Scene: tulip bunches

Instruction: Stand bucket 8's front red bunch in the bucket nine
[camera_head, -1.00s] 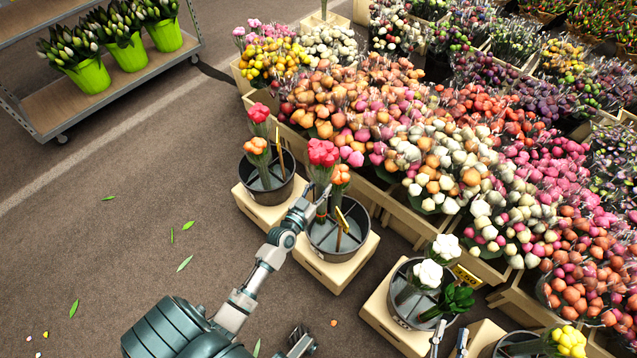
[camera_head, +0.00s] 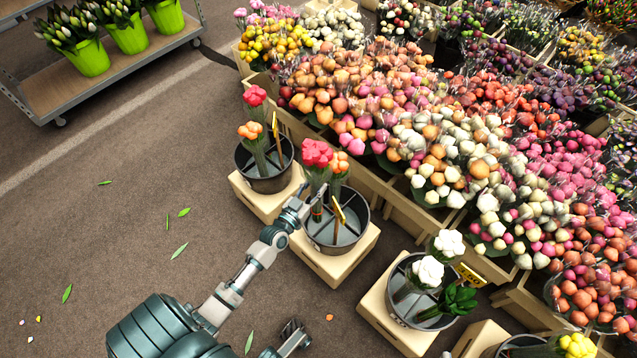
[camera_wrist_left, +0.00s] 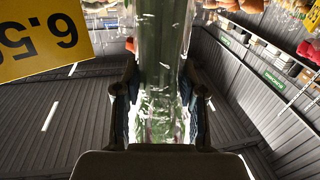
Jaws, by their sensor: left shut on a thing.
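My left gripper (camera_head: 313,207) is shut on the wrapped stems of a red bunch (camera_head: 317,153). The bunch stands upright in the middle dark bucket (camera_head: 321,246), beside an orange bunch (camera_head: 339,163). In the left wrist view the stems (camera_wrist_left: 160,70) run between the two fingers of the left gripper (camera_wrist_left: 162,98); the bloom is out of that view. Another dark bucket (camera_head: 262,184) behind to the left holds a red and an orange bunch. A third bucket (camera_head: 399,317) to the right holds white bunches and a green one. No bucket numbers are readable.
Each bucket stands on a pale wooden crate (camera_head: 332,270). A yellow price sign (camera_wrist_left: 38,38) is close to the left gripper. Dense flower stock (camera_head: 430,130) fills the area behind and right. The floor at left is open, with scattered leaves.

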